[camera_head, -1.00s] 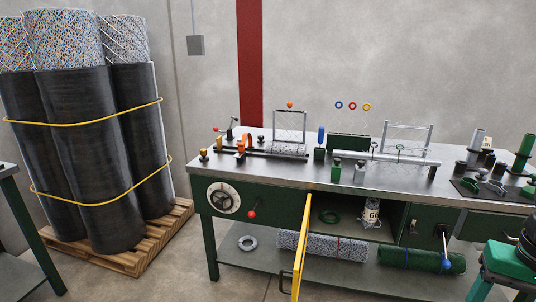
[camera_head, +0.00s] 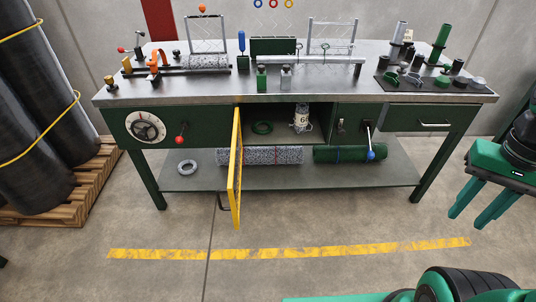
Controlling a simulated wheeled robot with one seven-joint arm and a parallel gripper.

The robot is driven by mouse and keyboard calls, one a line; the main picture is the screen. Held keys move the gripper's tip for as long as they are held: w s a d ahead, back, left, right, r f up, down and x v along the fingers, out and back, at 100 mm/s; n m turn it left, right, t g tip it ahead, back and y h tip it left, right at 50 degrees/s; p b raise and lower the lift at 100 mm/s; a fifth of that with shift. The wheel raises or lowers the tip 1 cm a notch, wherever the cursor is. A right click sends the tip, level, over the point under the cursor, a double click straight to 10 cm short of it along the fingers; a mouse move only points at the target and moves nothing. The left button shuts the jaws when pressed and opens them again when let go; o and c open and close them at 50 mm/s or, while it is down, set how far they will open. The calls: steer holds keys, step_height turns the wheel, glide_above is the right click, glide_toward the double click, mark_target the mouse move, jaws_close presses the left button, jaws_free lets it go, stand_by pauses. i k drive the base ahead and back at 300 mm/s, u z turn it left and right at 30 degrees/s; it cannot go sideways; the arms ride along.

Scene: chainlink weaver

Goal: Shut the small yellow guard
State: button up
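The small yellow guard (camera_head: 236,175) is a thin yellow door on the front of the green workbench. It stands open, swung out towards me and seen almost edge-on. A dark handle (camera_head: 222,202) shows on its left side, low down.
The bench top (camera_head: 170,92) carries several fixtures and tools. Rolled mesh (camera_head: 262,156) and a green roll (camera_head: 350,154) lie on the lower shelf. A pallet (camera_head: 75,190) with tall rolls stands left. The floor is clear around a worn yellow line (camera_head: 290,251).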

mark_target(234, 208)
steer(key=z, duration=1.75)
steer(key=k, duration=1.4)
steer(key=u, duration=1.8)
steer(key=i, duration=1)
steer(key=z, duration=0.05)
